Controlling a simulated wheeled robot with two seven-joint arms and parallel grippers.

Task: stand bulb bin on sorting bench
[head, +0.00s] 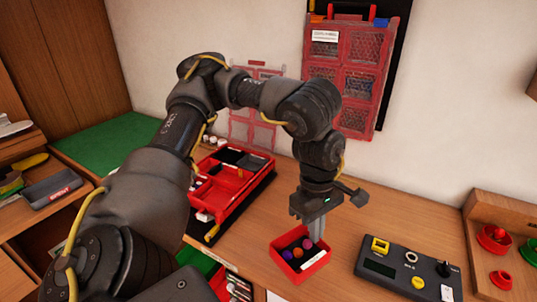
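The bulb bin (318,266) is a small open red box with several purple, orange and dark round bulbs inside. It shows at the lower middle of the head view, over the wooden sorting bench (410,215). My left gripper (316,241) points down at the bin's far right side, its grey fingers close together on the bin's wall. The fingertips are partly hidden by the bin and bulbs. I cannot tell whether the bin's base touches the bench. My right gripper is not in view.
A dark control box (408,272) with knobs sits just right of the bin. A red compartment tray (233,180) lies to the left, partly behind my arm. A wooden rack (490,215) with red pieces stands far right. Red mesh cabinets (355,75) hang on the wall.

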